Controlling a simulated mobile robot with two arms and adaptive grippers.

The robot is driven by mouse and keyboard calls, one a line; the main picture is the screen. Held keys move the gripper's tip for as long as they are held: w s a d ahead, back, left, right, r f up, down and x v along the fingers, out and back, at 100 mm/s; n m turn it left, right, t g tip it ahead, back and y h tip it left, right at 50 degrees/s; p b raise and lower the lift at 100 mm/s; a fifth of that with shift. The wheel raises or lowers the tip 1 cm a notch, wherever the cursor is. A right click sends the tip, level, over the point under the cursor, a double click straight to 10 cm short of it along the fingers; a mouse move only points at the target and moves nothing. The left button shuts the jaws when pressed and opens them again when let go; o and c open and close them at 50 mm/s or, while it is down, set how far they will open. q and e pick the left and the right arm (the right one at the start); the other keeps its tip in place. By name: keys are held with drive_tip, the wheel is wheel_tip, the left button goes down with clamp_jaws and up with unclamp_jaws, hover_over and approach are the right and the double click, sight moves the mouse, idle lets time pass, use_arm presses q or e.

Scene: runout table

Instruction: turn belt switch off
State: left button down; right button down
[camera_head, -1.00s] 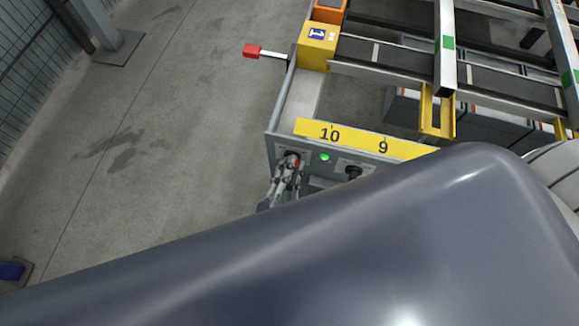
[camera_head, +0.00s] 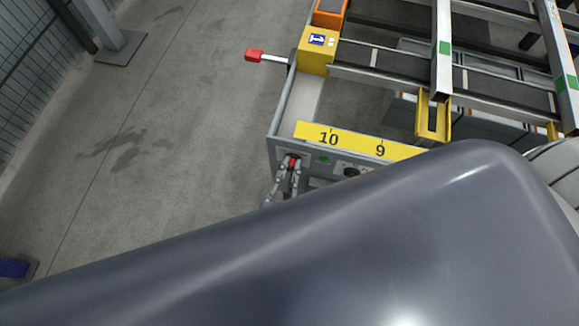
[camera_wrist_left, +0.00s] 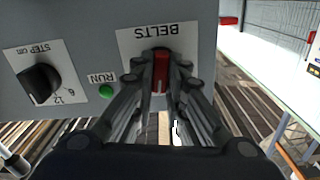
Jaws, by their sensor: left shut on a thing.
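The red belt switch (camera_wrist_left: 161,70) is on the grey panel under the label BELTS in the left wrist view. It also shows as a small red spot in the head view (camera_head: 291,161). My left gripper (camera_wrist_left: 160,88) is shut on the switch, with a finger on each side; in the head view the gripper (camera_head: 289,175) is at the panel's left end. The fingers hide part of the switch. The green RUN lamp (camera_wrist_left: 106,91) is beside it and looks dull in the head view (camera_head: 323,159). My right gripper is not in view.
A black STEP knob (camera_wrist_left: 40,84) is on the same panel. A yellow strip (camera_head: 350,142) marked 10 and 9 runs above the panel. A red-tipped lever (camera_head: 255,55) sticks out left of the table. The floor at left is clear.

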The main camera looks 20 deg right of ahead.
use_arm(q)
drive_tip(key=n, duration=0.5)
drive_tip(key=shift+n+p, duration=0.3)
drive_tip(key=shift+p, duration=0.05)
drive_tip(key=n, duration=0.5)
drive_tip(key=shift+a+f, duration=0.15)
drive_tip(key=shift+n, duration=0.3)
drive_tip(key=c, duration=1.6)
unclamp_jaws()
drive_tip(key=v, duration=1.2)
drive_tip(key=shift+w, duration=0.1)
